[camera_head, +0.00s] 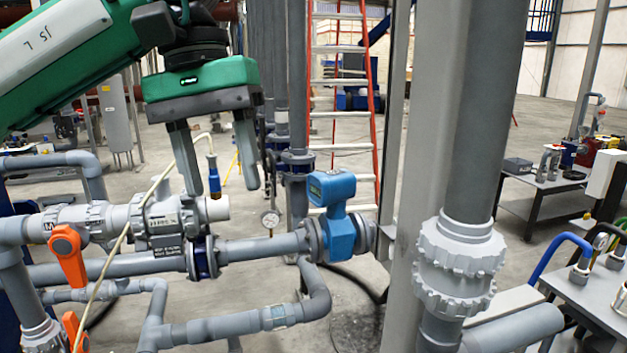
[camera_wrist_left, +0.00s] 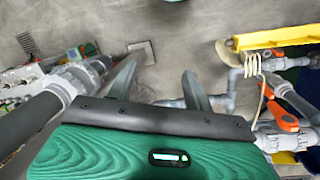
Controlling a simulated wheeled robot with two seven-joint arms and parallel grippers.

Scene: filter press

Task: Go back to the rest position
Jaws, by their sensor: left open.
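My left gripper (camera_head: 221,160) comes in from the upper left in the head view, with a green body and two grey fingers pointing down. The fingers are spread apart with nothing between them that I can see them grip. They hang in front of or above the grey pipework, near a blue-handled part (camera_head: 213,178). In the left wrist view the two fingers (camera_wrist_left: 160,85) are apart with bare floor between them. My right gripper is in neither view.
Orange valve handles (camera_head: 68,255) sit on the pipes at left. A blue flow meter (camera_head: 335,205) stands on the pipe at centre. A thick vertical pipe (camera_head: 485,110) and a grey post stand at right. An orange ladder (camera_head: 340,110) and tables (camera_head: 545,185) are behind.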

